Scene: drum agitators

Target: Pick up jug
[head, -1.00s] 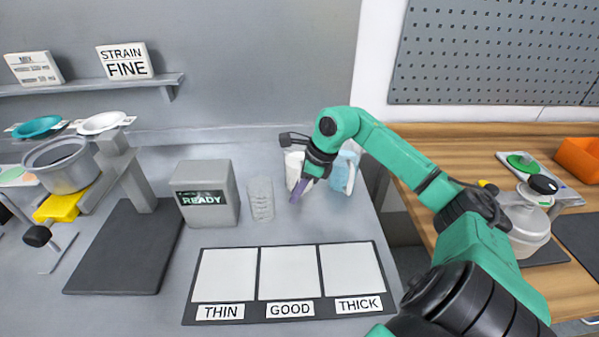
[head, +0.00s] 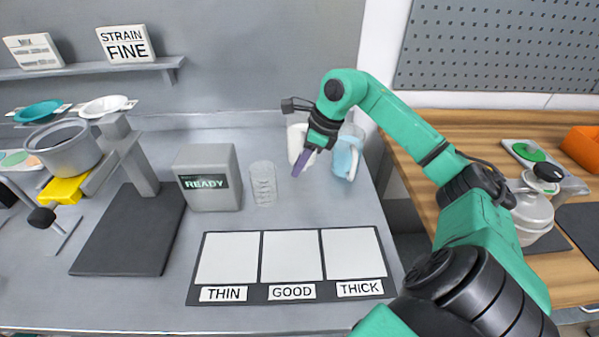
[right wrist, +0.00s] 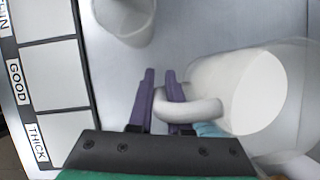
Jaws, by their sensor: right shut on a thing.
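Two jugs stand close together at the back right of the grey bench in the head view. The white jug (head: 295,140) is partly hidden behind my right gripper (head: 303,161). The jug with blue contents (head: 345,158) stands just to its right, its white handle facing front. In the right wrist view, the white jug (right wrist: 245,92) shows its pale inside at the right. My right gripper's purple fingers (right wrist: 164,92) are shut on that jug's handle (right wrist: 192,108). A little blue shows behind the handle. My left gripper is not in view.
A clear ribbed cup (head: 263,184) stands left of the jugs, beside the grey READY box (head: 208,178). The THIN/GOOD/THICK mat (head: 290,295) lies empty in front. A pot stand (head: 125,235) is at the left. A wooden counter (head: 480,125) lies to the right.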

